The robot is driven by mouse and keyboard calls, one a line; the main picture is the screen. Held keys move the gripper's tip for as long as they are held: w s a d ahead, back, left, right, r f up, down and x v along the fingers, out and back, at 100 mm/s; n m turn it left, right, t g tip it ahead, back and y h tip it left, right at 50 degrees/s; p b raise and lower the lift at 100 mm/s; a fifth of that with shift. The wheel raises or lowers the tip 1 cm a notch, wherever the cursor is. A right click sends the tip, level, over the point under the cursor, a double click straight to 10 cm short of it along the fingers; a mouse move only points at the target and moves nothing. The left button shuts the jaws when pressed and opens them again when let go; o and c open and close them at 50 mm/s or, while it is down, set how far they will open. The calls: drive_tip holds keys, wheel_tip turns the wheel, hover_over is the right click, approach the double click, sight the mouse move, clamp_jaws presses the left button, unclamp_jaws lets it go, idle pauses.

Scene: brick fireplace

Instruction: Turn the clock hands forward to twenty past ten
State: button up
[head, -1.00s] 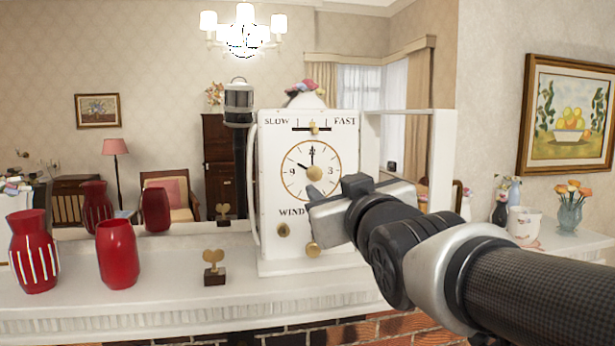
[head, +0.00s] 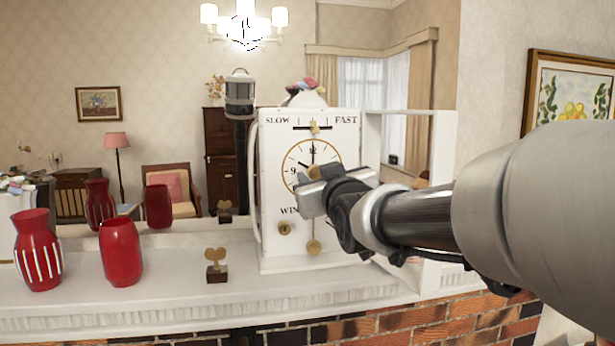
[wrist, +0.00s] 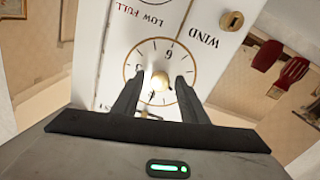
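The white clock (head: 270,195) stands upright on the mantel. Its round gold-rimmed dial (head: 296,158) shows in the head view with one hand (head: 313,150) pointing at 12 and another (head: 303,164) toward about 10. My gripper (head: 318,188) is in front of the dial and hides its lower right part. In the wrist view the dial (wrist: 165,48) is upside down. My gripper (wrist: 157,82) is open there, its two dark fingers on either side of the brass centre knob (wrist: 160,80). Whether the fingers touch anything, I cannot tell.
On the white mantel (head: 180,295) left of the clock are a brass key on a block (head: 216,265), a plain red vase (head: 120,253) and a striped red vase (head: 37,250). A brass pendulum bob (head: 313,247) hangs low on the clock. A white frame (head: 441,160) stands to its right.

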drive_tip(key=c, duration=0.8)
drive_tip(key=m+b, duration=0.1)
drive_tip(key=b, duration=0.1)
drive_tip(key=m+b, duration=0.1)
drive_tip(key=m, duration=0.1)
drive_tip(key=m+b, duration=0.1)
drive_tip(key=b, duration=0.1)
drive_tip(key=shift+a+f+m+b, duration=0.1)
drive_tip(key=shift+f+m+b, duration=0.15)
drive_tip(key=shift+m+b, duration=0.1)
drive_tip(key=shift+c, duration=0.2)
drive_tip(key=shift+r+m, duration=0.25)
drive_tip(key=shift+m, duration=0.2)
drive_tip(key=o, duration=1)
drive_tip(key=shift+o, duration=0.2)
drive_tip(key=s+d+b, duration=0.1)
drive_tip(key=s, duration=0.7)
drive_tip(key=s+d+b, duration=0.1)
drive_tip(key=s+d, duration=0.1)
drive_tip(key=s, duration=0.7)
drive_tip(key=shift+d, duration=0.3)
